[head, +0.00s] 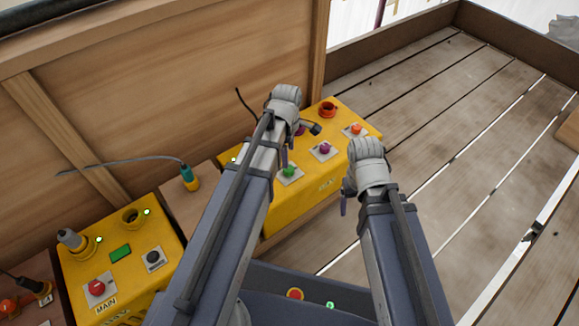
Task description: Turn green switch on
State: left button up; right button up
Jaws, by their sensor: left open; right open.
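The green switch (289,171) is a green knob on a pale square plate, on the front left of the right yellow box (292,215). My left gripper (284,156) is open, just above and left of the green switch in the picture; its arm covers the left part of that box. My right gripper (344,204) is open at the box's right front edge, right of the green switch. Both grippers are mostly hidden behind their own wrists, and I see nothing held. I cannot tell which way the green knob is set.
The right box also carries a purple knob (325,148), an orange-red knob (356,128) and a red-orange ring socket (328,109). A second yellow box (138,268) marked MAIN has a red button (97,287). A teal plug (187,173) stands between. Slatted deck (470,150) at right is clear.

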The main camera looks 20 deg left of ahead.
aim_at(289, 170)
pick_arm(q)
notch_tip(289, 170, down, 8)
jog(key=b, duration=0.7)
jog(key=shift+w+r, duration=0.15)
jog(key=shift+r, duration=0.05)
grip_shut()
